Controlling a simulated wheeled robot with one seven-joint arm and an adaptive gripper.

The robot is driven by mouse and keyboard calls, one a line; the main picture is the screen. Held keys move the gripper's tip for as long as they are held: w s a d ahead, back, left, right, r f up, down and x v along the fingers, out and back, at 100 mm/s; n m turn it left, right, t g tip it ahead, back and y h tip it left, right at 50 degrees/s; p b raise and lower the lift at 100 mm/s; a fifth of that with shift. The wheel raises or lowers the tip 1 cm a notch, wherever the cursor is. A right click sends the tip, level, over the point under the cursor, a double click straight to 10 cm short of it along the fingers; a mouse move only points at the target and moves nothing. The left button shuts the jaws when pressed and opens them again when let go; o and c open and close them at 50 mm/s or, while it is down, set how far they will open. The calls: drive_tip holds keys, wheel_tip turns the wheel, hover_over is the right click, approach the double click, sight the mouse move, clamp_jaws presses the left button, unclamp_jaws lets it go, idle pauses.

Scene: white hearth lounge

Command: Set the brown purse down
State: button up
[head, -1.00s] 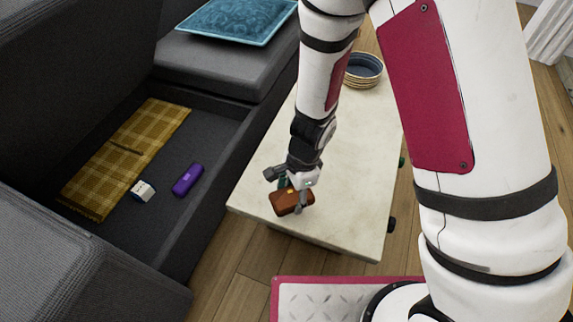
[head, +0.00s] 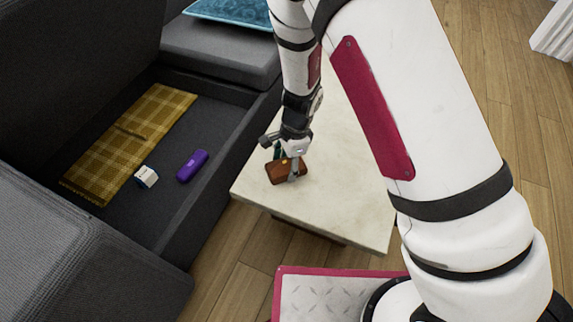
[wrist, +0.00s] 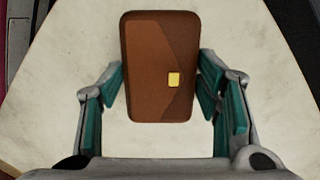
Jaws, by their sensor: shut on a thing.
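The brown purse (head: 285,171), with a small gold clasp, is at the near left part of the pale table (head: 335,205) in the head view. In the wrist view the purse (wrist: 158,65) lies between the two teal-padded fingers. My gripper (head: 287,160) is shut on it, and it also shows in the wrist view (wrist: 160,95). The purse is over the tabletop; I cannot tell for sure whether its underside touches the surface.
A dark sofa with an open recess (head: 215,140) stands to the left, holding a yellow plaid cloth (head: 130,140), a purple case (head: 192,165) and a small white-and-blue item (head: 146,177). The tabletop right of the purse is clear.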

drive_tip(key=shift+f, duration=0.1)
drive_tip(key=o, duration=1.2)
drive_tip(key=r+p, duration=0.1)
drive_tip(key=r, duration=0.3)
drive_tip(key=d+r+p, duration=0.1)
drive_tip(key=r+p, duration=0.1)
drive_tip(key=r, duration=0.2)
drive_tip(key=r+p, duration=0.2)
drive_tip(key=r, duration=0.2)
drive_tip(key=shift+w+d+r, duration=0.15)
drive_tip(key=shift+w+d, duration=0.15)
drive_tip(key=shift+w, duration=0.05)
